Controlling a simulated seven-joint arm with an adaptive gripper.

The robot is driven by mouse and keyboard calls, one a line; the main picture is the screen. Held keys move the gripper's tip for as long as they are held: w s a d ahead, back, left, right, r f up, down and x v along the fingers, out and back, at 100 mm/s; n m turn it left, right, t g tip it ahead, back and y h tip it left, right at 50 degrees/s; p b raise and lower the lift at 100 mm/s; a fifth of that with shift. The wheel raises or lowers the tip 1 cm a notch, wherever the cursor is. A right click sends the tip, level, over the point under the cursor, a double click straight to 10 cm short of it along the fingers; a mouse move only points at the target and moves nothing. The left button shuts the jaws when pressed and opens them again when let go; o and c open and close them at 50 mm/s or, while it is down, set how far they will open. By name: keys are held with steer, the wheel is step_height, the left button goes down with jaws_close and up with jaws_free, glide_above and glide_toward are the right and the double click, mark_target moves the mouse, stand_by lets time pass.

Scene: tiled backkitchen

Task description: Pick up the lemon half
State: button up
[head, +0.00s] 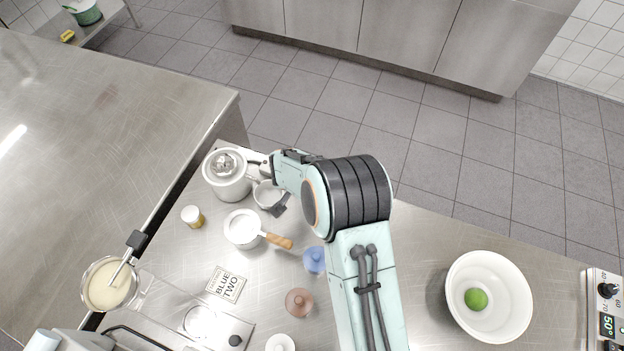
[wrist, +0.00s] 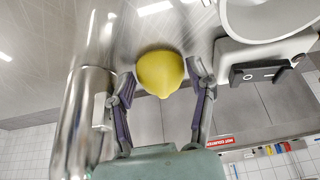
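The yellow lemon half (wrist: 160,73) shows in the wrist view between the fingertips of my gripper (wrist: 162,84). Its rounded side faces the camera and a small nub points down in the picture. The two fingers stand wide apart, one on each side of it, with a narrow gap visible at each side. I cannot tell whether either finger touches it. In the head view the lemon half does not show, and my arm hides most of my gripper.
A shiny metal cylinder (wrist: 90,80) stands close left of the fingers, and a white device with black buttons (wrist: 264,73) close right. On the counter are a wooden-handled pan (head: 242,229), a lidded canister (head: 226,184) and a white bowl (head: 462,300) holding a lime (head: 476,299).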

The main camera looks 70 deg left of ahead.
steer(key=c, duration=0.6)
steer(key=shift+o, duration=0.2)
steer(key=shift+r, duration=0.1)
